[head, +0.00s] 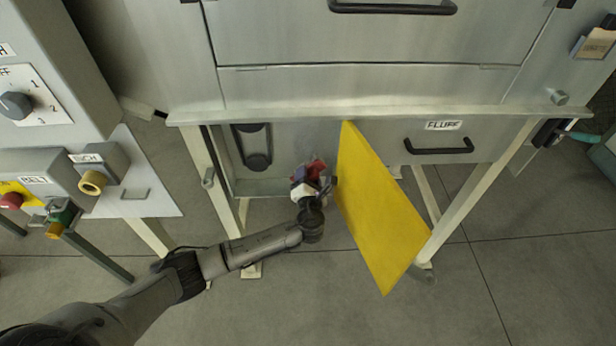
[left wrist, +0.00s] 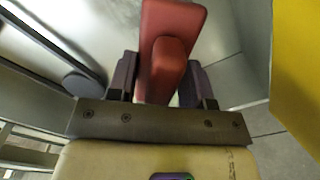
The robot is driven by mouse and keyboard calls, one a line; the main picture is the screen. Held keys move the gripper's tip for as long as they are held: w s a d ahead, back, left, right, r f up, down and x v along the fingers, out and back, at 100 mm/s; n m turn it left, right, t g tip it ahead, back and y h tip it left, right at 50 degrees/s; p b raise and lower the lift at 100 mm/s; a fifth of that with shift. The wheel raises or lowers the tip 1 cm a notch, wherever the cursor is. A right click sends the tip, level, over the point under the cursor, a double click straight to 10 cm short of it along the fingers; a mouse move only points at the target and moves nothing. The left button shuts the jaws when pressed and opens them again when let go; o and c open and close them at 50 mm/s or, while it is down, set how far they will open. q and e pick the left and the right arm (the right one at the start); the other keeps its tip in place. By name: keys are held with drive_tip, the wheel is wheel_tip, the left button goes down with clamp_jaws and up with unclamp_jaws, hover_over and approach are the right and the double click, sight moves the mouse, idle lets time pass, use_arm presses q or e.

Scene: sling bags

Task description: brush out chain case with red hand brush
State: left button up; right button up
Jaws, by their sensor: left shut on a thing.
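The chain case (head: 262,187) is an open grey metal box under the machine, with a black chain loop (head: 252,147) on its back wall. Its yellow door (head: 378,210) stands swung open to the right. My left gripper (head: 312,182) is at the case opening, just left of the door, shut on the red hand brush (head: 316,168). In the left wrist view the red brush (left wrist: 168,45) sits between the two dark fingers and points away into the case. The chain loop's edge (left wrist: 85,85) shows left of it. Whether the bristles touch the case is hidden. My right gripper is not in view.
A drawer marked FLUFF (head: 440,146) with a black handle is right of the door. Switch boxes (head: 95,170) and a panel with a dial (head: 30,95) stand at the left. Cream frame legs (head: 485,185) flank the case. The floor in front is clear.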

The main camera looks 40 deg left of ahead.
use_arm(q)
drive_tip(key=shift+x, duration=0.95)
drive_tip(key=shift+r, duration=0.1)
wheel_tip(320, 180, up, 3)
drive_tip(key=p, duration=0.5)
drive_tip(key=shift+d+r, duration=0.15)
drive_tip(key=shift+r, duration=0.05)
wheel_tip(320, 180, up, 3)
drive_tip(key=p, duration=0.5)
drive_tip(key=shift+r, duration=0.2)
drive_tip(key=shift+r, duration=0.1)
